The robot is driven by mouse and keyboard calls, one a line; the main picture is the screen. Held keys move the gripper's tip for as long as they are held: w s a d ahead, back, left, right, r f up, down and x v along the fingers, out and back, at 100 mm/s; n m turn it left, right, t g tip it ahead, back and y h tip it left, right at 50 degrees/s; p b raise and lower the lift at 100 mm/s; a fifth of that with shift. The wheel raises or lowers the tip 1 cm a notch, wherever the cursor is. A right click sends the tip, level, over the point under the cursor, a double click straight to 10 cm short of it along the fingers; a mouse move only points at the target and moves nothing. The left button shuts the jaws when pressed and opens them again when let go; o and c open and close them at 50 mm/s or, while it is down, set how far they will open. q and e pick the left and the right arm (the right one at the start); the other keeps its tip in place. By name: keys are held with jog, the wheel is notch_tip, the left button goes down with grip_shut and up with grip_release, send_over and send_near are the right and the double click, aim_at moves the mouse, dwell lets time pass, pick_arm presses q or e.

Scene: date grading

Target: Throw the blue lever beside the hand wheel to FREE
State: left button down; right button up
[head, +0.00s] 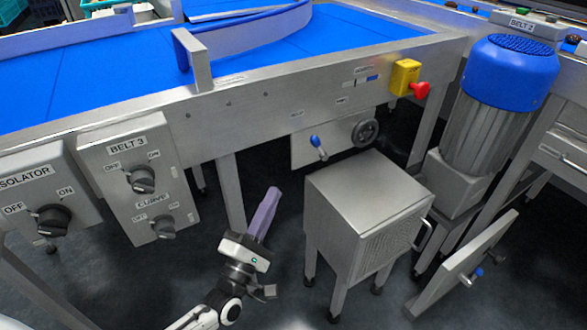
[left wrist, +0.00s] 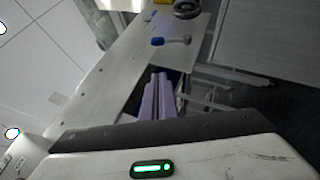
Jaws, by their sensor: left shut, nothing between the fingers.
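The blue lever (head: 316,143) sits on a steel plate under the belt table's front rail, left of the dark hand wheel (head: 366,132). In the left wrist view the lever's blue knob (left wrist: 157,41) and the hand wheel (left wrist: 187,9) show above the fingers. My left gripper (head: 272,193) has purple fingers, shut and empty. It is below and to the left of the lever, apart from it. The lever's labels are too small to read. My right gripper is not in view.
A steel cabinet (head: 366,190) stands below the hand wheel, right of my left gripper. A red stop button (head: 419,90) on a yellow box is above right. The BELT 3 switch box (head: 140,180) is at left. Floor shows between box and cabinet.

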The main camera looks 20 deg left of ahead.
pick_arm(q)
jog(key=b, duration=0.1)
send_near(317, 146)
jog(key=w+a, duration=0.4)
jog(key=a, duration=0.1)
jog(key=w+d+r, duration=0.2)
jog(key=d, duration=0.1)
jog(key=shift+r, duration=0.2)
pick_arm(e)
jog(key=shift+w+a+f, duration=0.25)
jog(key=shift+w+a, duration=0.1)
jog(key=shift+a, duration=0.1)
pick_arm(q)
jog(key=shift+s, duration=0.1)
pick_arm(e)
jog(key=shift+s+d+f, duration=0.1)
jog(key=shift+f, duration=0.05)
